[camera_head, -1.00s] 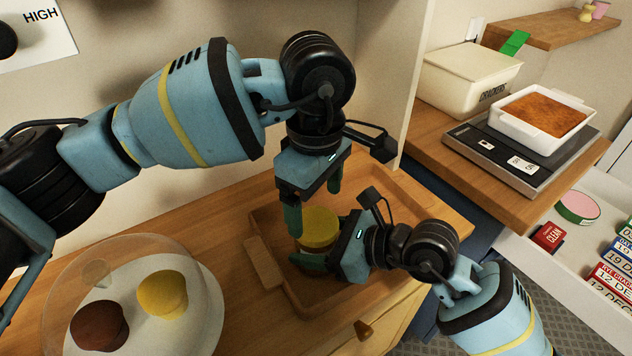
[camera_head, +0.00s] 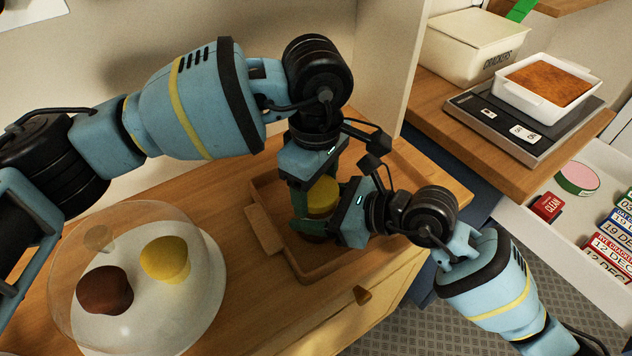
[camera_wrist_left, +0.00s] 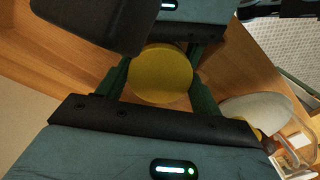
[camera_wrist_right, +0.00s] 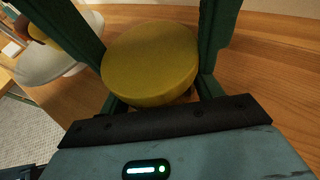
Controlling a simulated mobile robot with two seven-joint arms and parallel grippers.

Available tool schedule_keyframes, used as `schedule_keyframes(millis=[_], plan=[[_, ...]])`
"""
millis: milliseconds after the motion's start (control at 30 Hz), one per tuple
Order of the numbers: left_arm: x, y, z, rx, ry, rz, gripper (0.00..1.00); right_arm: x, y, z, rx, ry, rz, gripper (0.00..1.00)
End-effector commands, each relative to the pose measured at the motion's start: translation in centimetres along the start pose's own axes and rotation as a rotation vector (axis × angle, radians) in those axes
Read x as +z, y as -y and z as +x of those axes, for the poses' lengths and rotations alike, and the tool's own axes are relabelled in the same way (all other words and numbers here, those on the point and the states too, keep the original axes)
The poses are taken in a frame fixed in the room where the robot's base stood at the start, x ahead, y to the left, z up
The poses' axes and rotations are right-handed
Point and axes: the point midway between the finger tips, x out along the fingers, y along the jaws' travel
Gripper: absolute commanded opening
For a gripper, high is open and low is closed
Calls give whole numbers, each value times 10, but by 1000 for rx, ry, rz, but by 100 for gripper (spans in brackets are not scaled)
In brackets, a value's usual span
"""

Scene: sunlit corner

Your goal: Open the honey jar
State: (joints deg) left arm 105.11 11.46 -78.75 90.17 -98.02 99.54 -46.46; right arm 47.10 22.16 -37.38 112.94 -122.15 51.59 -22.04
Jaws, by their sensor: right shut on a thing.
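The honey jar stands in a wooden tray (camera_head: 262,230). Its round yellow lid (camera_head: 322,197) shows in the head view, as well as in the left wrist view (camera_wrist_left: 160,74) and the right wrist view (camera_wrist_right: 150,65). The jar's body is mostly hidden by my grippers. My right gripper (camera_head: 318,222) is shut on the jar below the lid, coming from the right. My left gripper (camera_head: 320,196) points down from above, with one finger on each side of the lid. It is open; I cannot tell whether its fingers touch the lid.
A glass dome over a plate (camera_head: 212,310) with a brown and a yellow cake stands at the left. A scale (camera_head: 500,128) with a white baking dish, a crackers box (camera_head: 470,50) and an open drawer (camera_head: 530,185) lie to the right. A cabinet wall rises behind the tray.

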Motion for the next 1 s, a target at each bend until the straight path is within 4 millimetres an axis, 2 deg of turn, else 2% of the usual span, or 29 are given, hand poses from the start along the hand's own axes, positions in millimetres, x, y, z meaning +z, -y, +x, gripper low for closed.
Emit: schedule_keyframes(millis=[100,267,600,800,1000], plan=[[0,0,0,1,0,-1,38,0,0,0,1,-1,0,1],[0,0,0,1,0,-74,38,0,-1,0,1,-1,0,1],[0,0,-1,2,0,-600,38,0,-1,0,1,-1,0,1],[0,-1,-1,2,0,-825,38,0,-1,0,1,-1,0,1],[0,0,-1,2,0,-835,38,0,-1,0,1,-1,0,1]])
